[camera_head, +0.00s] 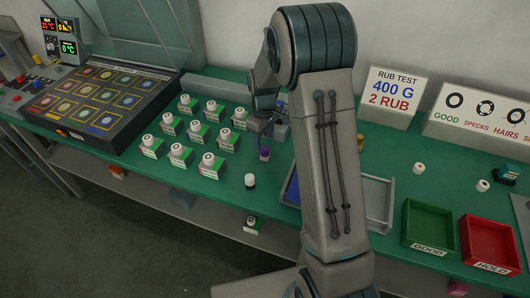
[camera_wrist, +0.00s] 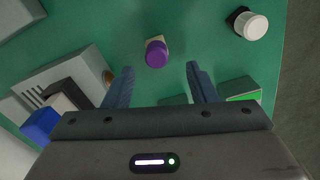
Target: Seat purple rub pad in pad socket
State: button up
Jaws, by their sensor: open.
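The purple rub pad (camera_head: 264,154) stands on the green bench, right of the rows of small white-topped pieces. In the wrist view the purple rub pad (camera_wrist: 156,55) shows its rounded top over a pale base, beyond and roughly between my fingertips. My gripper (camera_wrist: 160,78) is open, with nothing between its fingers. In the head view my gripper (camera_head: 259,124) hangs over the bench just above the pad, partly hidden by my arm. I cannot make out the pad socket with certainty in either view.
A white-topped black piece (camera_head: 250,181) stands nearer the bench's front edge; it also shows in the wrist view (camera_wrist: 250,25). A grey slotted block (camera_wrist: 65,82) is left of my fingers. Green (camera_head: 430,223) and red (camera_head: 490,243) trays sit at right.

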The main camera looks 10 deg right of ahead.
aim_at(265, 148)
jog(key=shift+d+f+p, duration=0.15)
jog(key=shift+f+p, duration=0.2)
jog(key=shift+f, duration=1)
jog(key=shift+d+f+p, duration=0.1)
jog(key=shift+f+p, duration=0.2)
jog(key=shift+f, duration=1.05)
jog(key=c, duration=1.1)
